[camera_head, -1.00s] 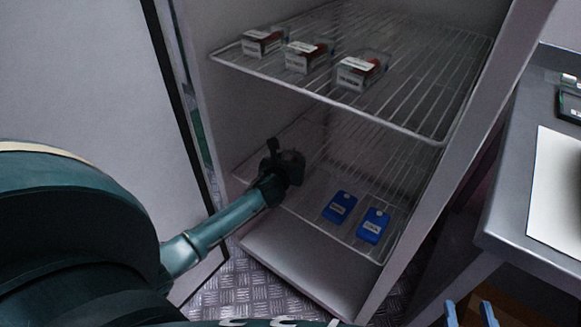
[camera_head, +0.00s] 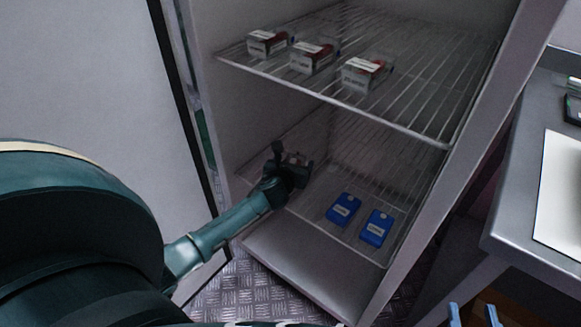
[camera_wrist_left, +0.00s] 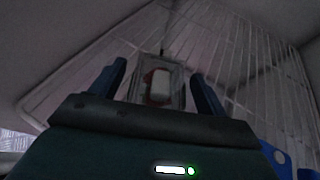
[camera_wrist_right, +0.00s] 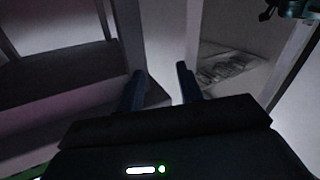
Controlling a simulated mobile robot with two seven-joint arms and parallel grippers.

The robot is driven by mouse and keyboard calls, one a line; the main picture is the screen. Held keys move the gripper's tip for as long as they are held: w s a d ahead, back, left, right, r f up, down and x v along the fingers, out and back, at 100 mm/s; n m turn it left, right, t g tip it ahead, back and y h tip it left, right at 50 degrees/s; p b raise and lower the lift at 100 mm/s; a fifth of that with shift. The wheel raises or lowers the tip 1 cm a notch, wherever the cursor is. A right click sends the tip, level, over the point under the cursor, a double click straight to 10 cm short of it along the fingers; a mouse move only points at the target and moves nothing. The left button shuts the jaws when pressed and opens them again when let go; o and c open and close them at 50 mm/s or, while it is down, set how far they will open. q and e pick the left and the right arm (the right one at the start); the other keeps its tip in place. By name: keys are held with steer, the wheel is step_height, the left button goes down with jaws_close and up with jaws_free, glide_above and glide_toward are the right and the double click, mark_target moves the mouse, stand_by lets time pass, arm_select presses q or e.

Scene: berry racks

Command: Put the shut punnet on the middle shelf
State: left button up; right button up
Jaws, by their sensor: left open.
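A clear punnet with a white label and red contents (camera_wrist_left: 160,84) is between the fingers of my left gripper (camera_wrist_left: 160,82) in the left wrist view. The fingers are apart, with a gap on each side of the punnet. In the head view my left gripper (camera_head: 290,165) is inside the cabinet at the left of the lower visible wire shelf (camera_head: 320,231) and mostly hides the punnet. My right gripper (camera_wrist_right: 160,85) is open and empty; in the head view its fingertips (camera_head: 473,314) show at the bottom right, outside the cabinet.
Several punnets, including a right-hand one (camera_head: 364,74), stand along the front of the upper wire shelf (camera_head: 425,130). Two blue packs (camera_head: 344,208) (camera_head: 376,228) lie on the lower shelf, right of my left gripper. A metal table (camera_head: 515,215) stands to the right. The open door (camera_head: 80,70) is at left.

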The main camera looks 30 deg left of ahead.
arm_select(q)
steer(key=p+v, duration=0.4)
steer(key=v, duration=0.7)
steer(key=shift+s+r, duration=0.2)
steer(key=shift+s, duration=0.05)
steer(key=s+d+n+h, duration=0.5)
steer(key=s+d+n, duration=0.3)
steer(key=d+n, duration=0.35)
steer(key=s+d+r+n+h, duration=0.4)
steer(key=s+d+r+n, duration=0.4)
steer(key=n, duration=0.8)
steer(key=shift+s+d+r, duration=0.3)
steer(key=shift+r, duration=0.5)
arm_select(e)
steer(key=g+h, duration=0.1)
steer(key=s+d+m+g, duration=0.1)
steer(key=g, duration=0.1)
steer(key=shift+f+h, duration=0.15)
steer(key=shift+h, duration=0.25)
arm_select(q)
steer(key=shift+r, duration=0.1)
